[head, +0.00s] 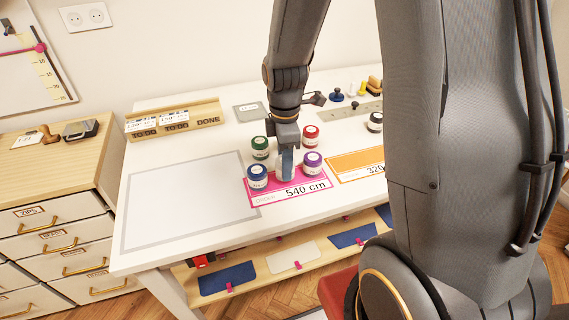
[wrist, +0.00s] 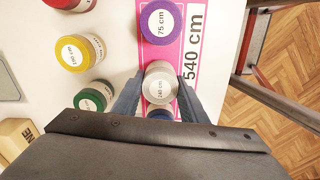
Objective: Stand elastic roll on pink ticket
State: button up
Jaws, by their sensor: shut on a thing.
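The pink ticket (head: 290,190), marked 540 cm, lies flat near the front edge of the white table; the wrist view shows it too (wrist: 190,75). My gripper (head: 286,172) points down over the ticket. In the wrist view my gripper (wrist: 161,84) is shut on a whitish elastic roll (wrist: 160,82) labelled 240 cm, upright between the fingers. Whether its base touches the ticket is hidden. A purple roll (head: 312,163), labelled 75 cm, stands on the ticket beside it (wrist: 160,24). A blue roll (head: 257,177) stands at the ticket's left end, close by the held roll (wrist: 160,115).
Green (head: 260,147) and red (head: 311,135) rolls stand behind the ticket, with a yellow roll (wrist: 80,54) between them. An orange ticket (head: 355,163) lies to the right. A grey-framed mat (head: 185,205) at left is empty. A wooden rack (head: 175,122) stands at the back.

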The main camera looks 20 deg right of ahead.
jog(key=shift+f, duration=0.45)
jog(key=shift+f, duration=0.2)
jog(key=o, duration=1)
jog(key=shift+o, duration=0.2)
jog(key=shift+r, duration=0.1)
